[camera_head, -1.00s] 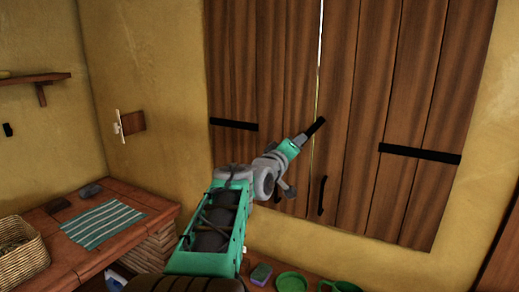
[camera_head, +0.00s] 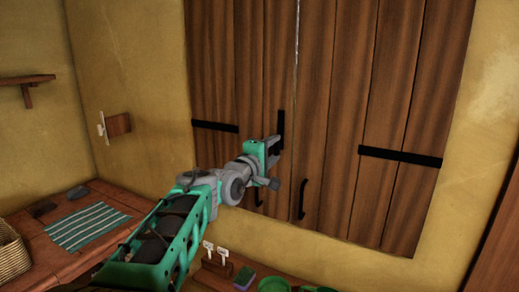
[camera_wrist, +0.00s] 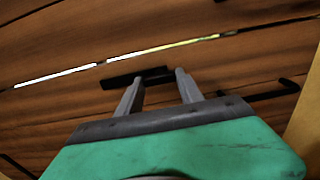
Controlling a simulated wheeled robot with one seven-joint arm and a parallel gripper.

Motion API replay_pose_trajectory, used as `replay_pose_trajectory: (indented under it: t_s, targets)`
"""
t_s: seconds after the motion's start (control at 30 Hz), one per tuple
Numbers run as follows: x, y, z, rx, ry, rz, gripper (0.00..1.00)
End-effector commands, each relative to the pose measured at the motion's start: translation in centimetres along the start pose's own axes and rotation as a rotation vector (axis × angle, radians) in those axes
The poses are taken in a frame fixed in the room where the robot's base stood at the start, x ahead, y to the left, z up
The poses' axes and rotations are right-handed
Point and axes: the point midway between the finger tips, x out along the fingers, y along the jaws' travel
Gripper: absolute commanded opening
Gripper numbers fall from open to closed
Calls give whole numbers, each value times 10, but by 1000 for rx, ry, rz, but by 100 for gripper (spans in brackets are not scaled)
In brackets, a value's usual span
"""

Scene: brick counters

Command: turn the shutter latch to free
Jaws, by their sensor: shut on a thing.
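The wooden shutters (camera_head: 340,110) are closed, with a thin bright gap between the two leaves. The shutter latch (camera_head: 281,122) is a short black bar on the left leaf. It stands upright beside the gap and does not cross it. In the wrist view the latch (camera_wrist: 122,81) runs roughly along the gap, at the fingertips. My gripper (camera_head: 277,145) is against the left leaf and shut on the latch. Its two fingers (camera_wrist: 160,82) stand apart in the wrist view, and the grip contact is partly hidden.
Black pull handles (camera_head: 302,199) hang low on the shutters, one close below my wrist. Black hinge straps (camera_head: 400,156) cross the leaves. A brick counter (camera_head: 110,243) with a striped cloth (camera_head: 88,226) is at left. A green sponge (camera_head: 244,278) and green dishes (camera_head: 273,285) lie below.

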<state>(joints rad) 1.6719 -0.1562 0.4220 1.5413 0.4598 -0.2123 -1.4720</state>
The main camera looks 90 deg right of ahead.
Motion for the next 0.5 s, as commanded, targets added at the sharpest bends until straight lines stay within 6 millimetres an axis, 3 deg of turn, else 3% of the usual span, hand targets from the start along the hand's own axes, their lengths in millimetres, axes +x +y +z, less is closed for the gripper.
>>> replay_pose_trajectory:
  t_s: [0.43,0.47,0.5]
  targets:
    - [1,0,3,-12,-6,0,0]
    - [1,0,3,-12,-6,0,46]
    - [1,0,3,-12,-5,0,49]
